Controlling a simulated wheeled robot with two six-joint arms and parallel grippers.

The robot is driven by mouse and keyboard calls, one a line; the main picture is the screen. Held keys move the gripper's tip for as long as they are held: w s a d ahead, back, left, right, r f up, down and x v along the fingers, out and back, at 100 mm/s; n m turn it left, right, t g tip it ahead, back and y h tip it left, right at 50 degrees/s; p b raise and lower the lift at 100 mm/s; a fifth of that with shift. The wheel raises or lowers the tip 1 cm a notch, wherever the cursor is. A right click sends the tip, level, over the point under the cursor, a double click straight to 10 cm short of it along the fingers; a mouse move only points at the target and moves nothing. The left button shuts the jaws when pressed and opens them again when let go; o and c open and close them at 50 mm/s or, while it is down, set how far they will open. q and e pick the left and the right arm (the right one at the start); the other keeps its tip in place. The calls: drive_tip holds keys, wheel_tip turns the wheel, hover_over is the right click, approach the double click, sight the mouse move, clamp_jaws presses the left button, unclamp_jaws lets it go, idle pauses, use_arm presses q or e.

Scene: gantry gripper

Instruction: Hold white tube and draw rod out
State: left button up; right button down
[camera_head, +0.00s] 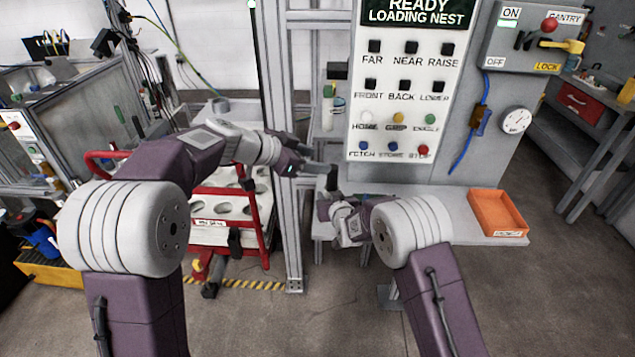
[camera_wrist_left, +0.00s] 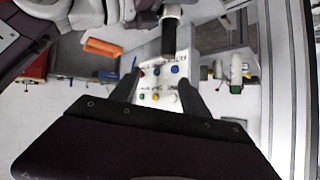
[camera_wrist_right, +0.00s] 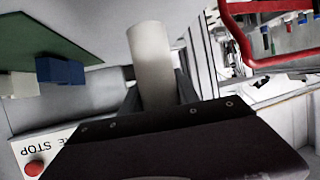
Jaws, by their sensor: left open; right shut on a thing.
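The white tube (camera_wrist_right: 150,65) stands between the fingers of my right gripper (camera_wrist_right: 157,90) in the right wrist view; the gripper is shut on it. In the left wrist view a dark cylindrical piece (camera_wrist_left: 168,38), apparently the rod's end, shows with a white end (camera_wrist_left: 172,10) behind it. In the head view a dark upright piece (camera_head: 332,179) rises above my right gripper (camera_head: 325,207). My left gripper (camera_head: 318,168) is open beside that dark piece. In the left wrist view its fingers point toward the panel, with the dark piece beyond the fingertips. Contact cannot be told.
A control panel (camera_head: 402,150) with several buttons stands behind the grippers. An orange tray (camera_head: 497,212) sits on the grey bench at right. A metal post (camera_head: 290,230) and a red-framed rack (camera_head: 262,215) stand at left. A white-and-green bottle (camera_head: 328,112) stands beside the panel.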

sight(331, 178)
use_arm(q)
drive_tip(key=w+d+f+n+t, duration=0.1)
drive_tip(key=w+d+f+n, duration=0.1)
drive_tip(key=w+d+f, duration=0.4)
wheel_tip(331, 178, down, 3)
drive_tip(key=shift+w+d+f+n+t+h, duration=0.1)
drive_tip(key=shift+w+d+n+t+h, duration=0.25)
drive_tip(key=shift+w, duration=0.9)
drive_tip(key=shift+c, duration=0.3)
